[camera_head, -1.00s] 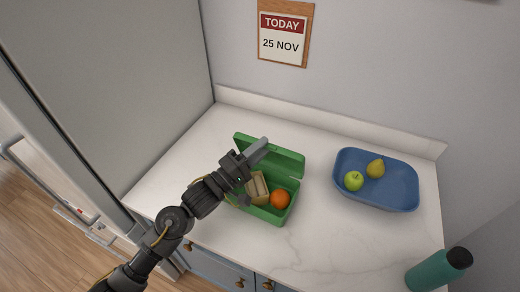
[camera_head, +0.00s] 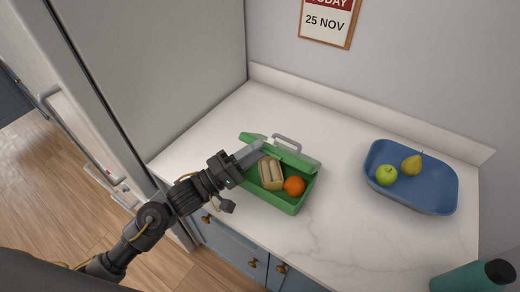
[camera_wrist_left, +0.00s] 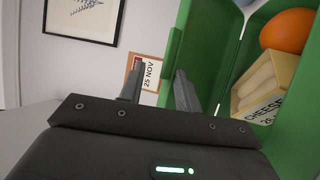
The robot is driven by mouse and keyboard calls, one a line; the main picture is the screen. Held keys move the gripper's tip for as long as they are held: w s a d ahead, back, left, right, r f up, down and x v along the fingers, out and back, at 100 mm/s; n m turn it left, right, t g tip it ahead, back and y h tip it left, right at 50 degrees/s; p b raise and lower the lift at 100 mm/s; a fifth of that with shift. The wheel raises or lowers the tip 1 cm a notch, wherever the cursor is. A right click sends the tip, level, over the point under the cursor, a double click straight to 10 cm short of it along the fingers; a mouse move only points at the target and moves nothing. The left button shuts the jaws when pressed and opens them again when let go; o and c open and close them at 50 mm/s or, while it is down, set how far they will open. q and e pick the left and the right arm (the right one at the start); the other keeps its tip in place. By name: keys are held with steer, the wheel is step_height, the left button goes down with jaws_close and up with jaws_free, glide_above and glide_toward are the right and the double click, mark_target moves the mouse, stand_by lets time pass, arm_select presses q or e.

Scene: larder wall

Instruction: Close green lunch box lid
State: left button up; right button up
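The green lunch box (camera_head: 285,203) stands on the counter, holding a cheese pack (camera_head: 270,173) and an orange (camera_head: 294,186). Its lid (camera_head: 297,158) stands raised along the back side, seen nearly edge-on, with a grey handle (camera_head: 287,141) beyond it. My left gripper (camera_head: 250,154) is at the left part of the lid, its fingers over the box's left end. In the left wrist view my fingers (camera_wrist_left: 160,90) are apart with nothing clamped between them; green lid or box walls (camera_wrist_left: 220,45) fill the right side. Whether a finger touches the lid is unclear. My right gripper is not in view.
A blue tray (camera_head: 420,200) with a green apple (camera_head: 387,176) and a pear (camera_head: 411,165) stands to the right. A teal bottle (camera_head: 465,278) is at the lower right. Bare countertop lies between box and tray. A tall grey cabinet side (camera_head: 165,70) rises at left.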

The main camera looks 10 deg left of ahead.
arm_select(q)
steer(key=shift+a, duration=0.1)
steer(key=shift+s+a+f+b, duration=0.4)
steer(key=shift+s+a+f, duration=0.45)
steer(key=shift+a+f, duration=0.5)
steer(key=shift+s+a+f+b, duration=0.35)
steer(key=shift+s+a+f, duration=0.5)
steer(key=shift+a+f, duration=0.45)
steer(key=shift+s+a+f+b, duration=0.4)
steer(key=shift+s+a+f, duration=0.45)
steer(key=shift+a+f, duration=0.5)
steer(key=shift+d+f, duration=0.15)
steer(key=shift+d, duration=0.05)
steer(key=shift+p, duration=0.4)
